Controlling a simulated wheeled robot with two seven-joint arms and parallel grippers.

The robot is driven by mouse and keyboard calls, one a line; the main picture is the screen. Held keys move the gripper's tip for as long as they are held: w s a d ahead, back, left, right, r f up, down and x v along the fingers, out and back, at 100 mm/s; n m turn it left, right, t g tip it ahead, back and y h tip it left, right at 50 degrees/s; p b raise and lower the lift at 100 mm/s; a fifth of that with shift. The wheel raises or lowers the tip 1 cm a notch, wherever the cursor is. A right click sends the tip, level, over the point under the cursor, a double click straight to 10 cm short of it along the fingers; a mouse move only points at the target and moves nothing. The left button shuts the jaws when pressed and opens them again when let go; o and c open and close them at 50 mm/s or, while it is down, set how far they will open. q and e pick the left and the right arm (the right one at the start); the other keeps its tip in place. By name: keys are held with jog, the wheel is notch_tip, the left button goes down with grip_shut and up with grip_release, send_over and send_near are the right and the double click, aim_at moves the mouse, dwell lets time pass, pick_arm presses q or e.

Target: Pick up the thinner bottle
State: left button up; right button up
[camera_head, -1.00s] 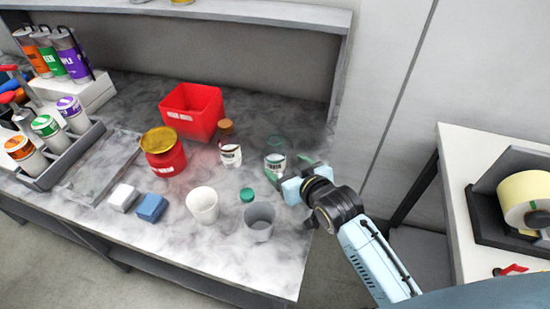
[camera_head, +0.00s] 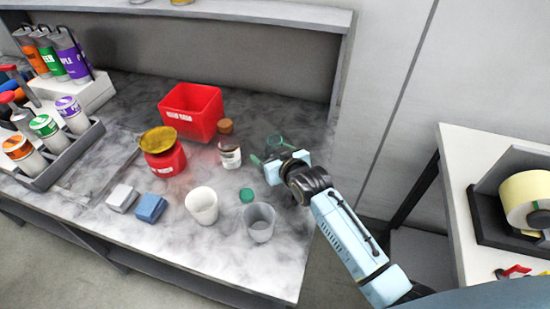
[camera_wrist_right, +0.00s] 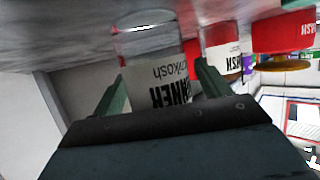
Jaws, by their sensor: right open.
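The thinner bottle is a clear bottle with a white label whose lettering is partly cut off. In the head view only its open top (camera_head: 275,141) shows, the rest being hidden behind my right gripper (camera_head: 276,157). In the right wrist view the thinner bottle (camera_wrist_right: 157,72) appears upside down between the two green fingers of my right gripper (camera_wrist_right: 162,85). The gripper is open, with one finger on each side of the bottle. I cannot tell whether the fingers touch it. The bottle stands on the worktop. My left gripper is not in view.
A red bin (camera_head: 192,112) and red jar (camera_head: 164,155) stand further left. The worktop's right side is free.

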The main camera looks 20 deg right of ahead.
jog(key=c, duration=1.1)
jog(key=shift+r, duration=0.2)
